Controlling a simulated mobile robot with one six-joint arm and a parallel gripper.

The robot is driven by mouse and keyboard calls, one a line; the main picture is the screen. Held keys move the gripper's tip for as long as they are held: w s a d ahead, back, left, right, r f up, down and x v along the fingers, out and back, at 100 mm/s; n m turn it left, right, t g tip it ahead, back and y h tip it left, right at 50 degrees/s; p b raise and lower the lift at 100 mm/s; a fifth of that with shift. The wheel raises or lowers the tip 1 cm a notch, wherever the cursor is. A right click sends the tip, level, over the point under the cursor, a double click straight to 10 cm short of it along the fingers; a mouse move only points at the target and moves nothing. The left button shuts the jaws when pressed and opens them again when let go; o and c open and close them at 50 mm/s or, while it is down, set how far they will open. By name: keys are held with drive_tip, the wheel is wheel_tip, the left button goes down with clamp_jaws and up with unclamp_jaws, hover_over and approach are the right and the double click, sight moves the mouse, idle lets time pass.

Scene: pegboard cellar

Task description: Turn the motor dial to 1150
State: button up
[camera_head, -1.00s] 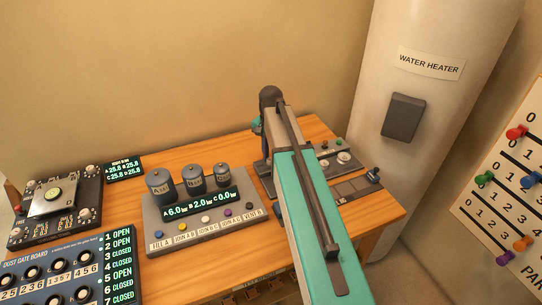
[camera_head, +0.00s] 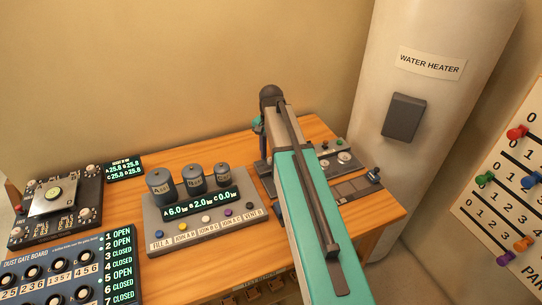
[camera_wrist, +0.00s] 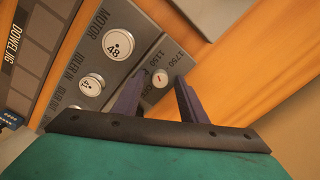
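In the wrist view a small white dial (camera_wrist: 160,78) with a red mark sits on a grey panel (camera_wrist: 134,62). The labels 1150 and 1750 are printed beside it. My gripper (camera_wrist: 160,84) is open, with one dark finger on each side of this dial. I cannot tell whether the fingers touch it. A larger white knob reading 48 (camera_wrist: 118,44) lies beside the word MOTOR, and another white knob (camera_wrist: 91,85) lies near IDLER IN. In the head view the panel (camera_head: 351,149) is partly hidden behind my arm.
A grey board with three canisters (camera_head: 177,240) stands left of my arm. The dust gate board (camera_head: 62,262) and a black device (camera_head: 88,218) are farther left. A water heater (camera_head: 385,60) rises behind the table's right end. Bare wood (camera_wrist: 220,40) lies beside the panel.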

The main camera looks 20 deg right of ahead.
sight(271, 159)
wheel_tip(271, 159, up, 14)
drive_tip(key=b, duration=0.3)
drive_tip(key=shift+f, duration=0.2)
idle(0.5)
drive_tip(key=shift+s, duration=0.1)
idle(0.4)
